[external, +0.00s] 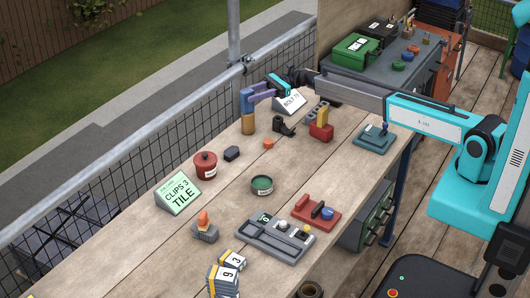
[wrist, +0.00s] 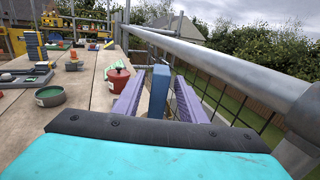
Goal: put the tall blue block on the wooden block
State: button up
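The tall blue block (external: 246,104) stands upright on the wooden block (external: 248,126) near the far railing edge of the bench. In the wrist view the blue block (wrist: 159,92) stands between the two purple fingers of my gripper (wrist: 158,80), with a narrow gap showing on each side. My gripper (external: 257,94) reaches in level from the right, around the upper part of the blue block, and looks open. The wooden block is mostly hidden in the wrist view.
A white-faced sign (external: 291,102) stands just right of the blocks, with a black part (external: 284,126) nearby. A red pot (external: 205,165), green tin (external: 262,185) and tile sign (external: 178,192) are nearer. A metal railing (wrist: 230,60) runs alongside.

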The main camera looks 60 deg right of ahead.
jog(key=b+v, duration=0.2)
jog(key=v, duration=0.8)
jog(key=shift+b, duration=0.35)
jog(key=shift+p+x, duration=1.8)
jog(key=shift+x, duration=4.1)
jog(key=shift+d, duration=0.1)
